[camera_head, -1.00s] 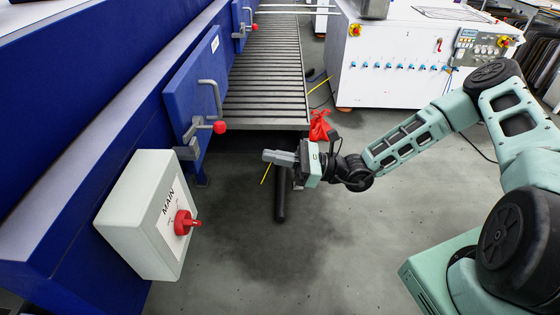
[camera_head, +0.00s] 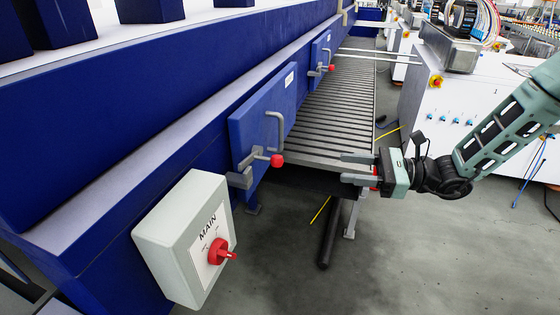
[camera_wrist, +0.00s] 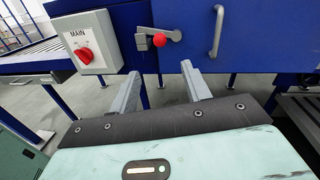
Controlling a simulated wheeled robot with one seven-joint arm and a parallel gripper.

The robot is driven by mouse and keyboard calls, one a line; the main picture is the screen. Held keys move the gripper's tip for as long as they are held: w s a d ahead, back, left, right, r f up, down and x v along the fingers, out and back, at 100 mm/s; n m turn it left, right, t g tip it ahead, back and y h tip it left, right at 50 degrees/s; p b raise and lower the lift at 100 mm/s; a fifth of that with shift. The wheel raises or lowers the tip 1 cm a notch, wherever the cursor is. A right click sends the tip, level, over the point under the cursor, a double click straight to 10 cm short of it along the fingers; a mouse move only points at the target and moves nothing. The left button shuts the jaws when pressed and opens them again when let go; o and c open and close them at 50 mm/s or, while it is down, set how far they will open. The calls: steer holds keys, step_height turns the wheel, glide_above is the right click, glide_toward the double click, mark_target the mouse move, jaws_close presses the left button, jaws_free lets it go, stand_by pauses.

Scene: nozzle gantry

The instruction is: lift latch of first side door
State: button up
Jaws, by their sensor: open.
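The first side door (camera_head: 256,116) is a blue panel on the machine's side, closed as far as I can see. Its latch (camera_head: 253,168) is a grey lever with a red ball knob (camera_head: 277,160) at its lower edge; a grey bar handle (camera_head: 276,131) is above it. In the wrist view the latch's red knob (camera_wrist: 159,40) lies beyond my fingers, with the bar handle (camera_wrist: 216,32) to its right. My gripper (camera_head: 347,168) is open and empty, with its fingers pointing left towards the latch, well apart from it.
A white MAIN switch box (camera_head: 184,237) with a red knob stands nearer, left of the latch. A second blue door (camera_head: 321,58) with a similar latch is farther along. A roller conveyor (camera_head: 338,105) runs behind my gripper.

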mark_target(277, 161)
steer(key=w+a+p, duration=0.1)
steer(key=a, duration=0.4)
steer(key=w+a+p, duration=0.1)
steer(key=a, duration=0.5)
steer(key=w+a+p, duration=0.1)
steer(key=a, duration=0.4)
steer(key=shift+w+a, duration=0.15)
steer(key=shift+a, duration=0.15)
steer(key=shift+c, duration=0.3)
jaws_close()
